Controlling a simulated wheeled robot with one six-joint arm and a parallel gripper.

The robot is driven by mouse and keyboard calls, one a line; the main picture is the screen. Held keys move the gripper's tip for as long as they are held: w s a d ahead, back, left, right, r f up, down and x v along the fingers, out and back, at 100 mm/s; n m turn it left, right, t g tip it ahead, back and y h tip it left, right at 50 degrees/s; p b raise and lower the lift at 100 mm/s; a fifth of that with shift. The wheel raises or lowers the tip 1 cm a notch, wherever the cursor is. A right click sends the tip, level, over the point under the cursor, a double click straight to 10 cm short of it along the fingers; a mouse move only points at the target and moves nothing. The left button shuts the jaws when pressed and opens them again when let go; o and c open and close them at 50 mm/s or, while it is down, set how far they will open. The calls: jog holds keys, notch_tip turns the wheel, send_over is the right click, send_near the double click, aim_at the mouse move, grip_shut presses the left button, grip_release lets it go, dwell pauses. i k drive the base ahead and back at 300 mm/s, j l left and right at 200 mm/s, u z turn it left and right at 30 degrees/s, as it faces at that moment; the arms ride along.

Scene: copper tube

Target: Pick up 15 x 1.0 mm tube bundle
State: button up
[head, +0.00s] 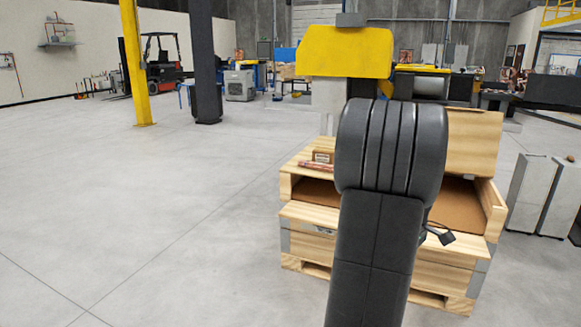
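A short stretch of copper-coloured tube (316,167) shows in the head view at the left rear of an open wooden crate (308,241). Its right part is hidden behind my black arm, and I cannot read its size or tell whether it is the 15 x 1.0 mm bundle. A small brown labelled box or tag (322,157) is just behind it. My arm covers the middle of the crate. My gripper cannot be made out, so its state and its distance from the tubes do not show.
The crate has a brown floor and a raised back panel (475,143). A yellow-topped machine (345,52) stands behind it. Grey cabinets (535,195) stand at the right. A yellow post (134,65) and a dark column (205,62) rise at the left. The left floor is clear.

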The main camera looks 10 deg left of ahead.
aim_at(304, 163)
jog(key=i+u, duration=0.25)
jog(key=i, duration=0.25)
jog(key=i+u, duration=0.2)
jog(key=i, duration=0.25)
jog(key=i+l+u, duration=0.25)
jog(key=i, duration=0.25)
jog(key=i+l, duration=0.15)
jog(key=i, duration=0.25)
jog(key=i+l, duration=0.2)
jog(key=i, duration=0.25)
jog(key=i+l, duration=0.15)
jog(key=i, duration=0.25)
jog(key=i+l, duration=0.2)
jog(key=i, duration=0.25)
jog(key=u, duration=0.05)
